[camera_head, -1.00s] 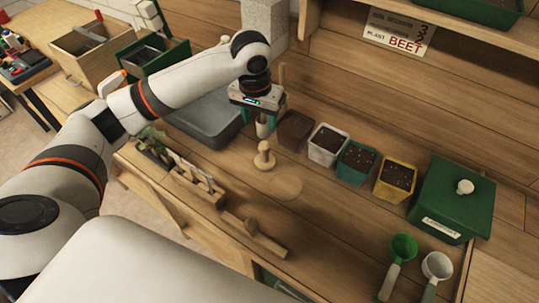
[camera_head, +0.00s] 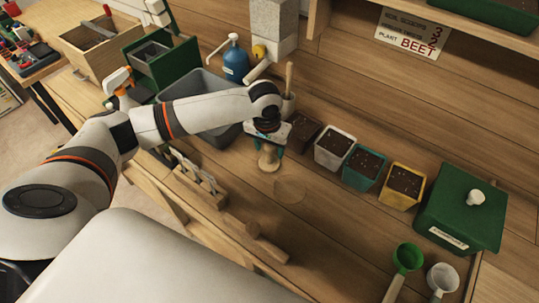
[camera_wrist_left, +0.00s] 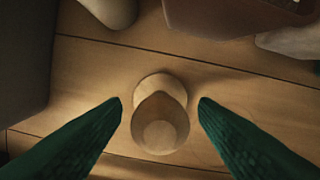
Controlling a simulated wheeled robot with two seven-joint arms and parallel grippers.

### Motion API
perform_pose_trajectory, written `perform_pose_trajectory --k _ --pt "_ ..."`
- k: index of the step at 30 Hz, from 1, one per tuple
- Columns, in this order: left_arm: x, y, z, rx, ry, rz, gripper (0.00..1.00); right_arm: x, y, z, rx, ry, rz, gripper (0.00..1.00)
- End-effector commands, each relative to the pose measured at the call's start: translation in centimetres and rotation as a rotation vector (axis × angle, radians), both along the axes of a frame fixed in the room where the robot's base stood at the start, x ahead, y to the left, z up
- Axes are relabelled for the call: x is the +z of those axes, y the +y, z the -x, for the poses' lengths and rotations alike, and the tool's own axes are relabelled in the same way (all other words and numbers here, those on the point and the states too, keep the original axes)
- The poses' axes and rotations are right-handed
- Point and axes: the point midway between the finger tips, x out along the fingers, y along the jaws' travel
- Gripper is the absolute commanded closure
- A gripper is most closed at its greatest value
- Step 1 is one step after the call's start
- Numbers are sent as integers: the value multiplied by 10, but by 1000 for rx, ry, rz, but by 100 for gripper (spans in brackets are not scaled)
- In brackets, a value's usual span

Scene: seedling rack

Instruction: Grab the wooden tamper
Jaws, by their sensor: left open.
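The wooden tamper (camera_head: 268,158) stands upright on the wooden bench, with a round knob on top and a wider base. In the left wrist view the tamper (camera_wrist_left: 160,122) is seen from above, between the two green fingers. My left gripper (camera_head: 268,142) is open over the tamper, with a finger on each side and a visible gap to it. The gripper also shows in the left wrist view (camera_wrist_left: 160,105). The gripper body partly hides the tamper's top in the head view. My right gripper is not in view.
Pots of soil stand in a row to the right: brown (camera_head: 304,131), white (camera_head: 334,148), teal (camera_head: 363,168) and yellow (camera_head: 402,185). A green box (camera_head: 460,205) is farther right. A grey tub (camera_head: 205,90) is behind my left arm.

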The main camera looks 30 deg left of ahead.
Motion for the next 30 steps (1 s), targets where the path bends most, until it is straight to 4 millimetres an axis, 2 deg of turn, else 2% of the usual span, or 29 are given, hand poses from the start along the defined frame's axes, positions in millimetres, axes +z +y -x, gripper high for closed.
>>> perform_pose_trajectory --k 5,12,14,21,30 --pt "-18 0 -2 -1 0 -1 46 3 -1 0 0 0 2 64" --pt "-21 0 -3 -1 -1 0 46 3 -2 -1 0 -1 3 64" --pt "-20 0 -3 -1 -1 0 54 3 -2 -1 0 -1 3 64" --pt "-20 0 -3 -1 -1 0 93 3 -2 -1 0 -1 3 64" --pt "-15 0 -3 0 -3 0 95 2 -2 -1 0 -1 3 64"
